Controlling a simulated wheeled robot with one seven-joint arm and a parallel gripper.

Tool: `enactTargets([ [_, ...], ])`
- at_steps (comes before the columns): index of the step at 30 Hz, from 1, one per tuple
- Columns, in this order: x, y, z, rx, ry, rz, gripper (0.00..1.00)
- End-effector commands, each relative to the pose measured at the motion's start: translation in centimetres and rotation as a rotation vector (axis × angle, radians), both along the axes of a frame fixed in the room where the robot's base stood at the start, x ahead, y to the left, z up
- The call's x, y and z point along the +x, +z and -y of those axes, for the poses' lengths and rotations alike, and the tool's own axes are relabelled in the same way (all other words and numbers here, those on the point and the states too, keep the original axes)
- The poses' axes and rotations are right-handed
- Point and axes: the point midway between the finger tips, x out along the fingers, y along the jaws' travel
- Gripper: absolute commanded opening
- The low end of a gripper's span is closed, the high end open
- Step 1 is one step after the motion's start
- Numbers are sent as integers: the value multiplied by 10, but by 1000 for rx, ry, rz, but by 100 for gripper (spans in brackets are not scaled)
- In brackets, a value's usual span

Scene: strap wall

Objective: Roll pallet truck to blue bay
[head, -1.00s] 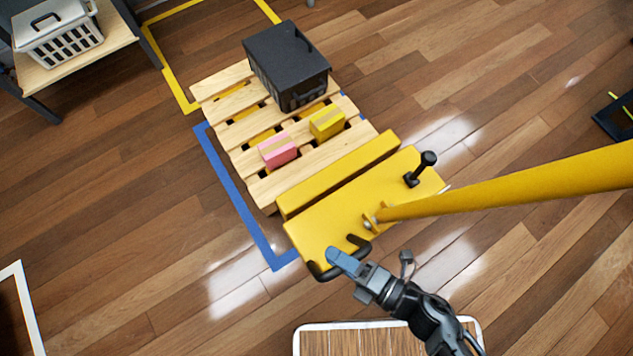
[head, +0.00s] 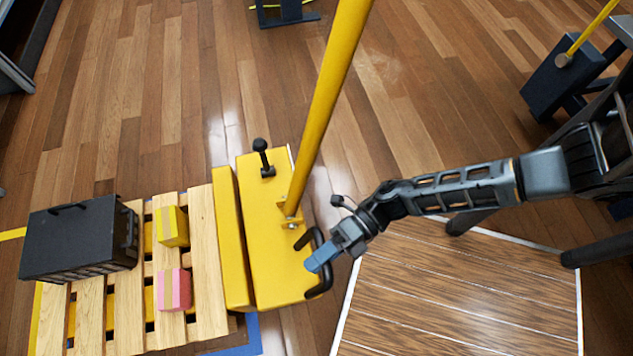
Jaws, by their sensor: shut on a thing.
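The yellow pallet truck (head: 262,245) stands at the lower left of the head view with a wooden pallet (head: 207,262) on its forks. A black crate (head: 80,238), a yellow box (head: 172,227) and a pink box (head: 174,289) sit on the pallet. My gripper (head: 321,257) is shut on the truck's black handle (head: 315,290), at its right end. The blue bay's tape (head: 240,338) shows only in part at the bottom edge, beside and under the pallet's near corner. The rest of the bay outline is hidden or out of view.
A white-edged wood-plank platform (head: 460,290) lies right of the truck, close to the handle. A yellow pole (head: 335,85) rises from the truck. Dark stands (head: 287,12) are at the back. The wood floor behind the truck is clear.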

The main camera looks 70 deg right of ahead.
Motion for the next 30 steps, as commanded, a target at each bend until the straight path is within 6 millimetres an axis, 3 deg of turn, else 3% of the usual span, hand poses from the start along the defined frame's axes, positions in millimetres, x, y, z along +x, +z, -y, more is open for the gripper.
enactTargets([
  [11, -3, -6, 2, -9, -2, -11, 0],
  [12, -3, -6, 2, -10, -2, -12, 29],
  [18, -2, -4, 1, -6, -1, -8, 48],
  [30, 0, 0, -1, -1, -1, -3, 48],
])
